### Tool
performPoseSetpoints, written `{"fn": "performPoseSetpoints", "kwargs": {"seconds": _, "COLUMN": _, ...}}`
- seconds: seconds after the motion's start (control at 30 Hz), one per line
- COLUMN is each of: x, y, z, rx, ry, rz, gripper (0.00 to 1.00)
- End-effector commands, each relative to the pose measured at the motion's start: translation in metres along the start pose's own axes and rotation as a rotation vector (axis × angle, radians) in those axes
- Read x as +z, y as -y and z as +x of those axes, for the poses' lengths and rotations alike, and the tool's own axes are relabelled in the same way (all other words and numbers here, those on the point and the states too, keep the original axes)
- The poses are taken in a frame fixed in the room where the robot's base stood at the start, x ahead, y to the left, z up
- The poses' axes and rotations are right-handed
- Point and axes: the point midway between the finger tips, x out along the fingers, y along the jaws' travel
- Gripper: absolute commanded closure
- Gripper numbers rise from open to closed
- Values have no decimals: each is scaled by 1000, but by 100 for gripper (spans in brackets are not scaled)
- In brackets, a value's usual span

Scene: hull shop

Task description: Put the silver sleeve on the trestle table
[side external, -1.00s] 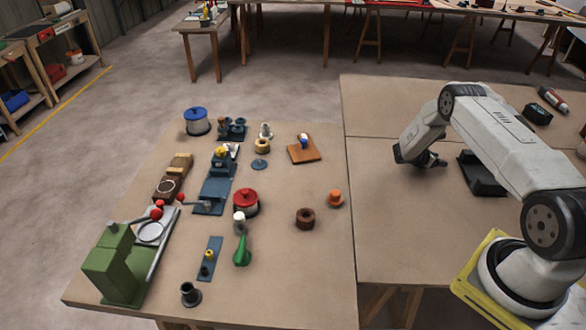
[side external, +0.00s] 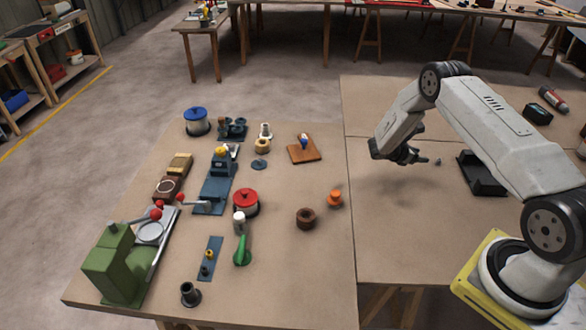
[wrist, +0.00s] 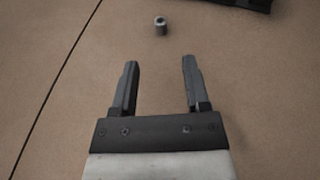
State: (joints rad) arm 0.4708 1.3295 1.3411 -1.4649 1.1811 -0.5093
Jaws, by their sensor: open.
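The silver sleeve (side external: 438,162) is a small grey cylinder standing upright on the bare brown top of the right-hand trestle table (side external: 400,235). In the wrist view the sleeve (wrist: 160,25) shows a dark hole in its top and stands alone, beyond the fingertips and roughly centred between them. My gripper (wrist: 160,63) is open, with nothing between its fingers. In the side view my gripper (side external: 424,159) is just left of the sleeve, apart from it.
A black tray (side external: 482,176) lies right of the sleeve. A dark box (side external: 538,113) and a grey-red cylinder (side external: 552,97) are farther back. The left tabletop holds several fixtures and parts, including an orange piece (side external: 335,198). The board around the sleeve is clear.

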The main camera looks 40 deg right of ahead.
Motion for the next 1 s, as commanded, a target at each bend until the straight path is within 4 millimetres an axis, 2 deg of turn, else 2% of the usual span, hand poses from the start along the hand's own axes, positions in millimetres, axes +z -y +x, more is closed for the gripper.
{"fn": "performPoseSetpoints", "kwargs": {"seconds": 0.2, "x": 0, "y": 0, "z": -16, "rx": 0, "ry": 0, "rz": 0, "gripper": 40}}
{"fn": "performPoseSetpoints", "kwargs": {"seconds": 0.83, "x": 0, "y": 0, "z": -18, "rx": 0, "ry": -2, "rz": 1, "gripper": 40}}
{"fn": "performPoseSetpoints", "kwargs": {"seconds": 1.0, "x": 2, "y": 2, "z": -26, "rx": -5, "ry": -30, "rz": 22, "gripper": 40}}
